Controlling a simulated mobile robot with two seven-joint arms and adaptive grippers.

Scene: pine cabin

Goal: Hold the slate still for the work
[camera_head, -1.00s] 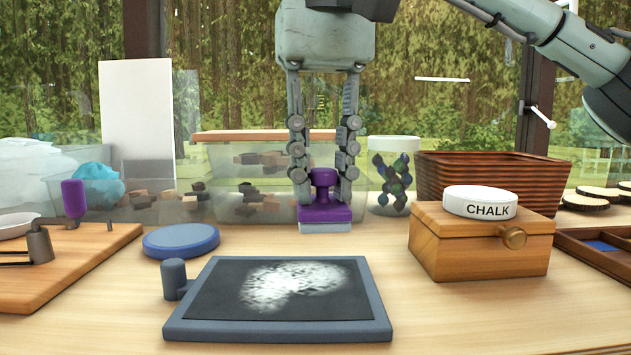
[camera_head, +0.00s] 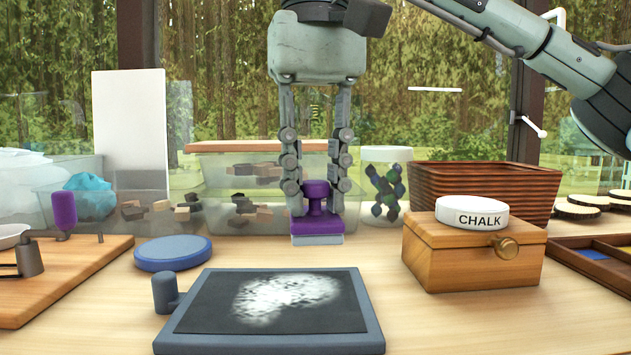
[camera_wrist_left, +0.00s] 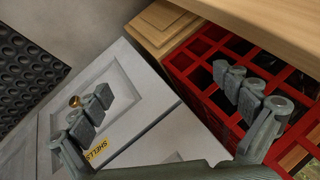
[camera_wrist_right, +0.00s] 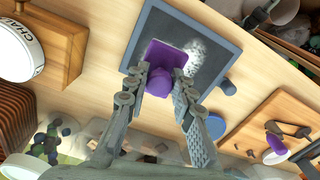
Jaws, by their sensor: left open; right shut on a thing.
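The slate (camera_head: 205,303) is a dark board in a blue-grey frame, flat on the table at the front. A white chalk smear covers its middle, and a grey peg stands at its left edge. My right gripper (camera_head: 316,205) is shut on the knob of a purple eraser (camera_head: 317,227) with a pale underside, held behind the slate. The right wrist view shows the eraser (camera_wrist_right: 165,55) between the fingers, with the slate (camera_wrist_right: 150,22) beyond it. My left gripper (camera_wrist_left: 170,108) is open and empty, away from the table top, and out of the head view.
A wooden box (camera_head: 470,258) with a white chalk tin (camera_head: 472,212) on top stands right of the slate. A blue round lid (camera_head: 173,253) lies left. Clear bins (camera_head: 240,190) stand behind. The left wrist view shows a red crate (camera_wrist_left: 205,70) and a grey cabinet (camera_wrist_left: 110,85).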

